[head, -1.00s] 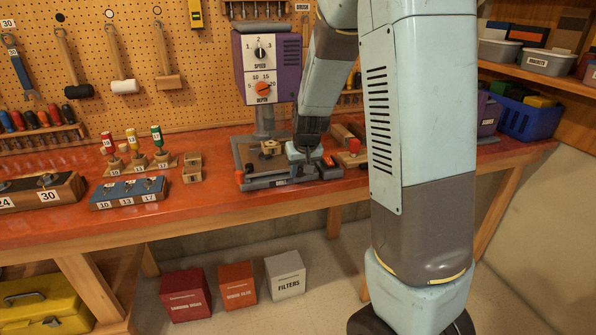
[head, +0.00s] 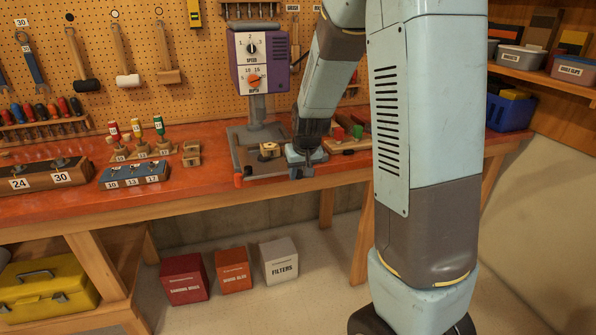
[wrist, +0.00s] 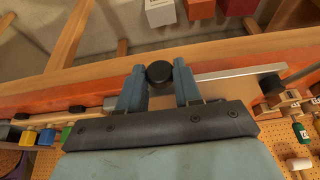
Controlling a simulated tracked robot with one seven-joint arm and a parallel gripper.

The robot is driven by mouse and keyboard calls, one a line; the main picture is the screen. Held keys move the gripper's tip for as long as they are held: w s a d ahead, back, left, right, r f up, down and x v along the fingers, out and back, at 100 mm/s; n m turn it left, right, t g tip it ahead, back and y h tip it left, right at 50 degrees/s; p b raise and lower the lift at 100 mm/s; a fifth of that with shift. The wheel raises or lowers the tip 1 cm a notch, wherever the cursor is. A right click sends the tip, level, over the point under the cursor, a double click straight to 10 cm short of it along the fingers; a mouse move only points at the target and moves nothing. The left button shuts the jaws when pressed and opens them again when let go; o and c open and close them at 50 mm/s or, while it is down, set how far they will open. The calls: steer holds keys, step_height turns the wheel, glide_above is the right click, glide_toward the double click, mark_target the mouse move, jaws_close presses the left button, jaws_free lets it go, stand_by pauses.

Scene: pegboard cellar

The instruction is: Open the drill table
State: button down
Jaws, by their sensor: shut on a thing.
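The drill press (head: 258,62) stands on the red bench, with a purple and white head bearing speed and depth dials. Its grey-framed drill table (head: 241,160) lies below, with a small wooden piece on it and a red part at the front left corner. My gripper (head: 306,160) reaches down at the drill table's front right side, and my gripper hides part of that side. In the wrist view, the fingers stand on either side of a round black knob (wrist: 160,73) and are shut on it. A pale metal bar (wrist: 235,73) runs close by. How far open the table is, I cannot tell.
A blue numbered block (head: 133,174) and a dark block marked 24 and 30 (head: 42,174) lie on the bench to the left. A wooden block with red and green pieces (head: 347,144) is right of my gripper. Several boxes (head: 233,270) stand on the floor below.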

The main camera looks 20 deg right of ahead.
steer(key=shift+s+d+f, duration=0.1)
steer(key=shift+s, duration=0.05)
steer(key=c, duration=1.1)
jaws_free()
steer(key=shift+s, duration=0.1)
steer(key=v, duration=1.3)
steer(key=shift+r, duration=0.4)
steer(key=s+r, duration=0.3)
steer(key=s, duration=0.8)
steer(key=s+r+t, duration=0.1)
steer(key=s+r, duration=0.3)
steer(key=s, duration=0.8)
steer(key=shift+a+r, duration=0.2)
